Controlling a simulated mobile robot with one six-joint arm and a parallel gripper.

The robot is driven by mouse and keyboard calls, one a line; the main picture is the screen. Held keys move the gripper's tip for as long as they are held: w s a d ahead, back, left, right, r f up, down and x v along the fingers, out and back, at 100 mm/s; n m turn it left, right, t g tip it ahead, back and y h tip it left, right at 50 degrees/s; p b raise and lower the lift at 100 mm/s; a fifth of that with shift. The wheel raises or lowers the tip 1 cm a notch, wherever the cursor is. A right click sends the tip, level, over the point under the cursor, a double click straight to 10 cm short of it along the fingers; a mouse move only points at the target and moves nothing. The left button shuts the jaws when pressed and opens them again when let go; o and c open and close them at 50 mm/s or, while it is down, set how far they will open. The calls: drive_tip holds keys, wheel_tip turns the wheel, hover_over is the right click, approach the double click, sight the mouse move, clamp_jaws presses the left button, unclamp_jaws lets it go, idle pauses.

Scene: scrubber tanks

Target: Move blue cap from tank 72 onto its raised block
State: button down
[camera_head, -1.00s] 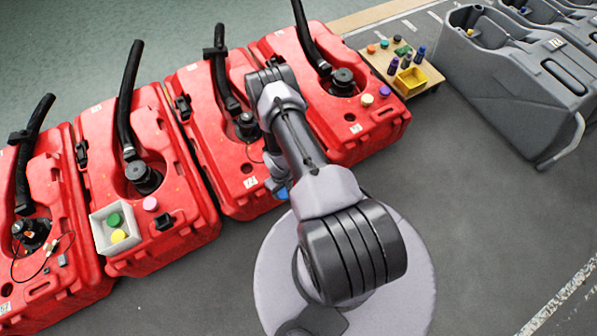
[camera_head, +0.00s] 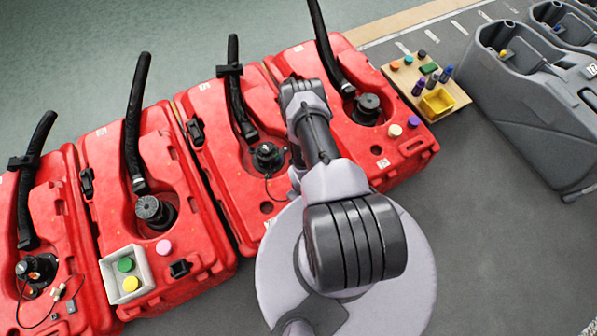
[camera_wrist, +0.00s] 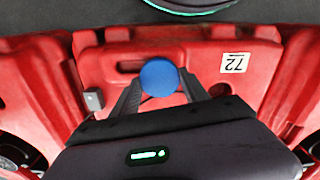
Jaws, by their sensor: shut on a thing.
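The blue cap (camera_wrist: 159,77) is round and sits between the fingertips of my gripper (camera_wrist: 160,84) in the wrist view. The fingers are shut on it, in front of the red face of tank 72 (camera_wrist: 212,52), whose label reads upside down there. In the head view tank 72 (camera_head: 225,165) is partly covered by my arm, and the cap and gripper are hidden behind it. A small grey block (camera_wrist: 94,100) shows left of the cap in the wrist view. I cannot tell whether it is the raised block.
Red tanks stand on both sides. One on the left bears a white tray (camera_head: 108,275) with green and yellow caps, and a pink cap (camera_head: 163,247). A wooden board (camera_head: 455,92) with a yellow bin (camera_head: 437,102) is at the right. Grey floor in front is clear.

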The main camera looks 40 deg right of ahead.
drive_tip(key=shift+s+r, duration=0.15)
drive_tip(key=shift+s, duration=0.15)
drive_tip(key=c, duration=0.6)
unclamp_jaws()
